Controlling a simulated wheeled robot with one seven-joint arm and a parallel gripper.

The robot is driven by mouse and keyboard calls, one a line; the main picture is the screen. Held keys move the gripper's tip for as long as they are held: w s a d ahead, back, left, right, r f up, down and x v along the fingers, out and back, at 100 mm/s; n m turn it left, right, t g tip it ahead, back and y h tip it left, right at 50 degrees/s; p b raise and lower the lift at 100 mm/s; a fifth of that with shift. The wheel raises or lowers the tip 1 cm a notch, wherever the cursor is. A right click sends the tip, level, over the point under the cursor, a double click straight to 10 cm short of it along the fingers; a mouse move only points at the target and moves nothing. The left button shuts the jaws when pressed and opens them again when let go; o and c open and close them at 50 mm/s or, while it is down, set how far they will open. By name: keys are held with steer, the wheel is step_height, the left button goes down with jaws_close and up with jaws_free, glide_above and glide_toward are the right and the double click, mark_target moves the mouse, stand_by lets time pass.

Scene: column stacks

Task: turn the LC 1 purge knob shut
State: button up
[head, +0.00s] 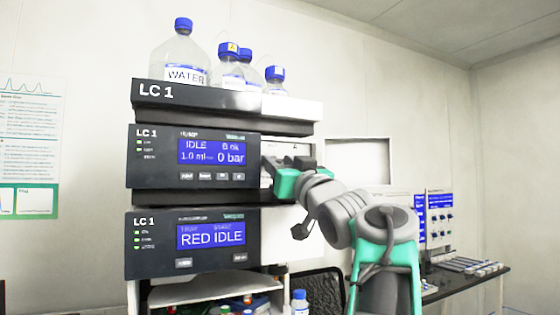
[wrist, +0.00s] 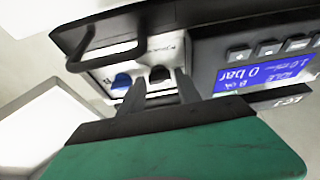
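The LC 1 pump module (head: 195,155) has a blue display reading IDLE and 0 bar. My gripper (head: 285,163) is at the white panel on its right side. In the wrist view, a dark knob (wrist: 160,74) on the white panel sits between the two fingertips of my gripper (wrist: 159,80). The fingers stand apart, one on each side, and I cannot tell whether they touch it. A blue knob (wrist: 121,82) sits just left of the left finger. The labels are too small to read, so I cannot tell which knob is the purge knob or how it is turned.
A dark handle-like bar (wrist: 105,55) juts out near the knobs. Bottles, including a WATER bottle (head: 180,62), stand on the top tray (head: 215,97). A second LC 1 module (head: 190,243) reading RED IDLE is below. A side table (head: 465,282) stands at right.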

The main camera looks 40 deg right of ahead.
jaws_close()
stand_by(0.3)
steer(key=shift+a+m, duration=0.1)
steer(key=shift+m, duration=0.5)
steer(key=m+g+h, duration=0.1)
steer(key=m, duration=0.2)
steer(key=m+g+h, duration=0.1)
steer(key=m+h, duration=0.1)
steer(key=m, duration=0.2)
steer(key=m+g+h, duration=0.1)
steer(key=m+h, duration=0.1)
steer(key=m, duration=0.2)
steer(key=shift+a+r+g, duration=0.15)
steer(key=shift+a+g, duration=0.1)
steer(key=shift+g, duration=0.05)
steer(key=m+g+p, duration=0.1)
steer(key=m, duration=0.2)
steer(key=m+g+p, duration=0.1)
steer(key=m, duration=0.1)
steer(key=shift+w+r+m+h, duration=0.1)
steer(key=shift+r+m+h, duration=0.1)
steer(key=shift+m+h, duration=0.2)
steer(key=m+g+p, duration=0.1)
steer(key=m+p, duration=0.1)
steer(key=m, duration=0.1)
steer(key=shift+m+g, duration=0.4)
steer(key=shift+m+y+p, duration=0.3)
steer(key=shift+m+p, duration=0.05)
steer(key=shift+m, duration=0.15)
